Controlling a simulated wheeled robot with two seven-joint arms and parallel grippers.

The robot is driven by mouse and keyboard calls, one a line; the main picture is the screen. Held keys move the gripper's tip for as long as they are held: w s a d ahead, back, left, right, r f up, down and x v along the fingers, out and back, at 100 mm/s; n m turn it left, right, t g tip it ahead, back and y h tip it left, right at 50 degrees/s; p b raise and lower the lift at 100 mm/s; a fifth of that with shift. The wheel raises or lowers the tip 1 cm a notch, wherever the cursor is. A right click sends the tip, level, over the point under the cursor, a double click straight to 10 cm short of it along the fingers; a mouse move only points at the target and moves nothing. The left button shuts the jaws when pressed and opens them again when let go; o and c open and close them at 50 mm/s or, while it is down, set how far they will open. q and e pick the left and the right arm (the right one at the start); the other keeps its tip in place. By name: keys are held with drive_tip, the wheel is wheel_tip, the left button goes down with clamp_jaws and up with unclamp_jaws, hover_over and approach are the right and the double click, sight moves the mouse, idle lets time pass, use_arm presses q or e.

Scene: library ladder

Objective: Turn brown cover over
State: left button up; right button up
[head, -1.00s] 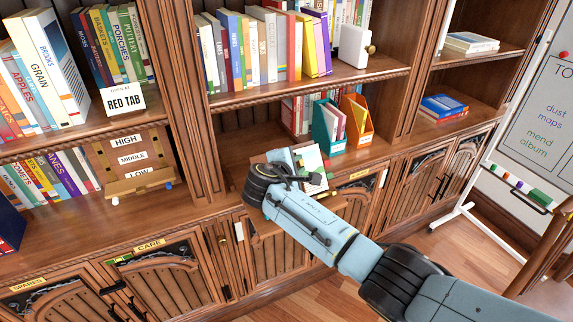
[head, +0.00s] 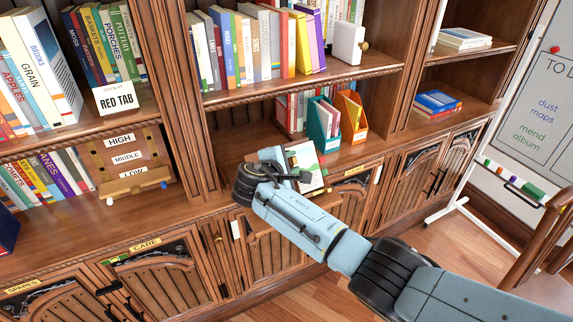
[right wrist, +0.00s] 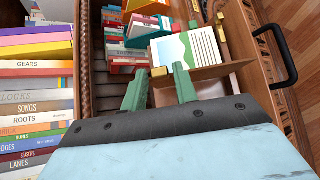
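I cannot tell for sure which thing is the brown cover. A small brass-brown piece (head: 218,239) sits on the narrow post between the lower cabinet doors. My right gripper (right wrist: 160,78) is open and empty in the right wrist view, its two green fingers apart. In the head view its dark wrist end hovers before the lower ledge, and its fingertips are hard to make out. A white card with a green and blue picture (right wrist: 188,48) stands just beyond the fingers; it also shows in the head view (head: 306,168). My left gripper is out of view.
A teal file holder (head: 323,124) and an orange one (head: 351,117) stand on the lower shelf. A HIGH, MIDDLE, LOW board (head: 130,165) stands left. A whiteboard (head: 535,125) is at right. The ledge between board and gripper is mostly clear.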

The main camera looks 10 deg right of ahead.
drive_tip(key=v, duration=1.3)
drive_tip(key=shift+s, duration=0.1)
drive_tip(key=s+d+f+g+y+b, duration=0.1)
drive_tip(key=d+f+g, duration=0.1)
drive_tip(key=f, duration=0.9)
drive_tip(key=s+d+f+g+y+b, duration=0.1)
drive_tip(key=s+d+f+y+b, duration=0.1)
drive_tip(key=f, duration=0.9)
drive_tip(key=s+d+f+m+g+y+b, duration=0.1)
drive_tip(key=s+d+f+m+g, duration=0.1)
drive_tip(key=s+f, duration=0.65)
drive_tip(key=s+d+f+m+g+y+b, duration=0.1)
drive_tip(key=s+d+f+g, duration=0.15)
drive_tip(key=f, duration=1.05)
drive_tip(key=s+d+f+m+y+b, duration=0.1)
drive_tip(key=s+d+f+m, duration=0.2)
drive_tip(key=s+f, duration=0.4)
drive_tip(key=s+d+f+m+g+b, duration=0.1)
drive_tip(key=s+d+f+m, duration=0.3)
drive_tip(key=s, duration=1.3)
drive_tip(key=s+d+f+m+g+y+b, duration=0.1)
drive_tip(key=s+d+f+m, duration=0.3)
drive_tip(key=s+f, duration=0.6)
drive_tip(key=s+d+b, duration=0.1)
drive_tip(key=s+d, duration=0.1)
drive_tip(key=shift+s+y+b, duration=0.3)
drive_tip(key=shift+s+b, duration=0.05)
drive_tip(key=shift+d+f+g, duration=0.1)
drive_tip(key=shift+g, duration=0.15)
